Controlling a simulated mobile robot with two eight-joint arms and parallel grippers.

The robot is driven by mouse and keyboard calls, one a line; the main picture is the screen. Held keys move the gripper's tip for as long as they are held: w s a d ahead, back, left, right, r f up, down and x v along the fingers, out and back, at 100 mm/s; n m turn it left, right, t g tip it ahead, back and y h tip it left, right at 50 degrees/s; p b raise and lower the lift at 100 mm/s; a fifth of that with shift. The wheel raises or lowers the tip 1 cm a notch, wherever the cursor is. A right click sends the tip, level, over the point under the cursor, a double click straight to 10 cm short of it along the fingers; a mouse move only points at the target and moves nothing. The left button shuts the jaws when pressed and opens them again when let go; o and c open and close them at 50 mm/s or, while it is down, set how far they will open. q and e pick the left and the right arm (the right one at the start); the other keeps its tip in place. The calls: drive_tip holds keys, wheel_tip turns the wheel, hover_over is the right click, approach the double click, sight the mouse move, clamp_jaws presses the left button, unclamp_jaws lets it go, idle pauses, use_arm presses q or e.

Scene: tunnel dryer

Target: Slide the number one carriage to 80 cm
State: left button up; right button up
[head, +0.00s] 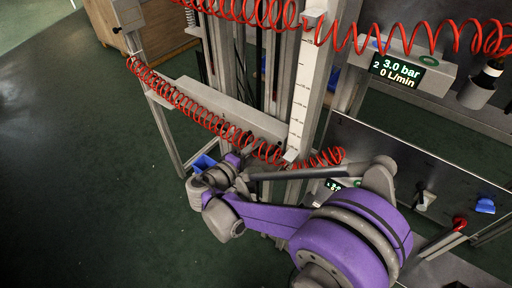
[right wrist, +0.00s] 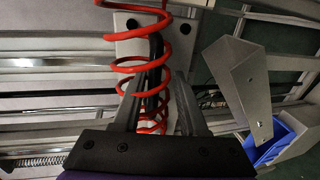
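In the right wrist view a light grey plate (right wrist: 128,47) with dark bolts carries a black handle (right wrist: 155,75); I take it for the carriage, but no number is readable on it. My right gripper (right wrist: 160,90) has its two grey fingers apart, on either side of the handle. A red coiled hose (right wrist: 135,62) passes in front of the plate and between the fingers. In the head view my right gripper (head: 245,158) is small and partly hidden beside the rails. A white scale (head: 302,95) stands upright there; its figures are too small to read. My left gripper is not in view.
A grey beam (head: 235,112) runs beside the rails, with a red coiled hose (head: 190,105) along it. A blue bin (head: 204,163) sits below. A display (head: 398,72) reads 2, 3.0 bar, 0 L/min. Green floor (head: 80,150) at left is clear.

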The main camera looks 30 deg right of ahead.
drive_tip(key=shift+r, duration=0.15)
drive_tip(key=p+v, duration=0.1)
drive_tip(key=v, duration=0.9)
drive_tip(key=shift+s+a, duration=0.2)
drive_tip(key=shift+a, duration=0.1)
